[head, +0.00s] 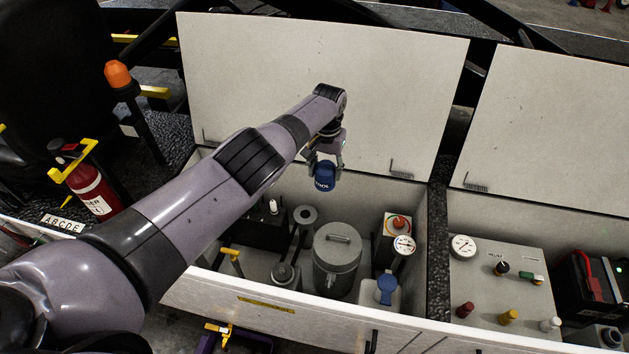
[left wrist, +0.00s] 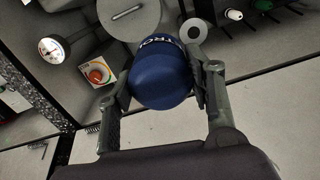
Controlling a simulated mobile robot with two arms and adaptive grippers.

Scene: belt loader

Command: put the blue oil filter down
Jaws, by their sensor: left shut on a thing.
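The blue oil filter (head: 325,176) is a short dark blue cylinder with white lettering. My left gripper (head: 327,160) is shut on it and holds it up in the air over the back of the open left compartment. In the left wrist view the filter (left wrist: 160,72) sits between the two fingers of my left gripper (left wrist: 158,82), with one finger on each side. My right gripper is not in view.
The compartment holds a grey lidded canister (head: 337,258), a gauge (head: 404,245) and a blue-capped container (head: 386,289). An upright lid (head: 400,90) stands behind. A second compartment on the right holds a panel (head: 500,280) and a black battery (head: 597,290).

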